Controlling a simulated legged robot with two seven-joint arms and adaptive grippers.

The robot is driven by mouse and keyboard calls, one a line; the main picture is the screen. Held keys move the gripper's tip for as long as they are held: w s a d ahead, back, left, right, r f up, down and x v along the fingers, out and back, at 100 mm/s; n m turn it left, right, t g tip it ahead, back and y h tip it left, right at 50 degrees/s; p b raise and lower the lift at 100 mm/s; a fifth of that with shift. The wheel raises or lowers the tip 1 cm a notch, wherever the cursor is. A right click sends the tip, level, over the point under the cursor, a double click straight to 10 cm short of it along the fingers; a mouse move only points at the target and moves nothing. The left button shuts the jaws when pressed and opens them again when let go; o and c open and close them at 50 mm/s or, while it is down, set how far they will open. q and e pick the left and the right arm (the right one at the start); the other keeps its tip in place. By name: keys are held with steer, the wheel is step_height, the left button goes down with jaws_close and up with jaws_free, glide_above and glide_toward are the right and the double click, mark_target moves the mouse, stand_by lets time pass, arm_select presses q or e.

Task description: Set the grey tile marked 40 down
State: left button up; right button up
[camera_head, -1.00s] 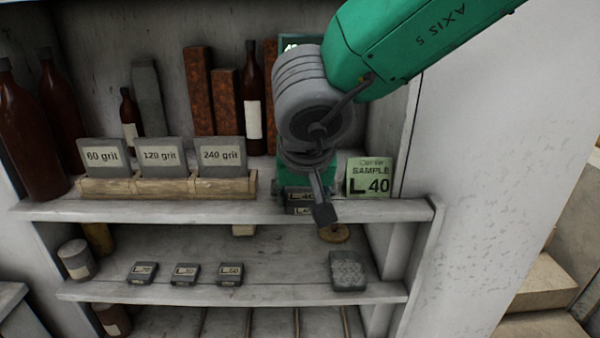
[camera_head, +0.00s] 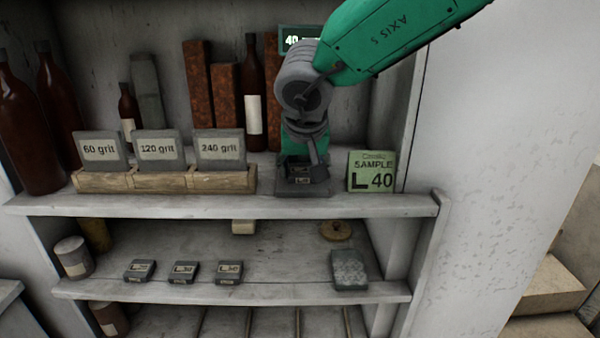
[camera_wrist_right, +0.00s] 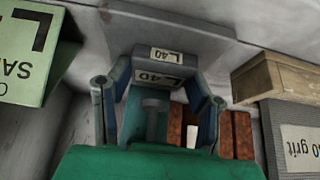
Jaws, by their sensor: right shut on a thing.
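The grey tile marked 40 (camera_head: 299,170) carries pale L 40 labels on two faces. My right gripper (camera_head: 303,165) is shut on it, and the wrist view shows the tile (camera_wrist_right: 157,76) between the two fingers (camera_wrist_right: 155,100). The tile is over a flat dark grey plate (camera_head: 285,190) on the upper shelf. I cannot tell whether the tile touches the plate. The wrist view also shows the plate (camera_wrist_right: 200,38) just beyond the tile. A green sample card marked L 40 (camera_head: 371,172) stands right of the plate. My left gripper is out of view.
A wooden rack (camera_head: 165,180) with grit blocks stands close left of the plate. Brown bottles (camera_head: 253,105) and rusty bars (camera_head: 197,85) stand behind. The lower shelf (camera_head: 290,262) holds several small labelled tiles (camera_head: 183,272) and a grey block (camera_head: 348,270). The upright wall is at right.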

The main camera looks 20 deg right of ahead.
steer(key=shift+d, duration=0.4)
steer(key=shift+s+f, duration=0.1)
steer(key=shift+f, duration=0.1)
steer(key=o, duration=1.1)
steer(key=shift+a+f, duration=0.1)
steer(key=shift+a, duration=0.05)
steer(key=shift+o, duration=0.7)
steer(key=shift+a+f, duration=0.1)
steer(key=shift+a, duration=0.35)
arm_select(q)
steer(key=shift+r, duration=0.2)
arm_select(e)
steer(key=shift+d, duration=0.1)
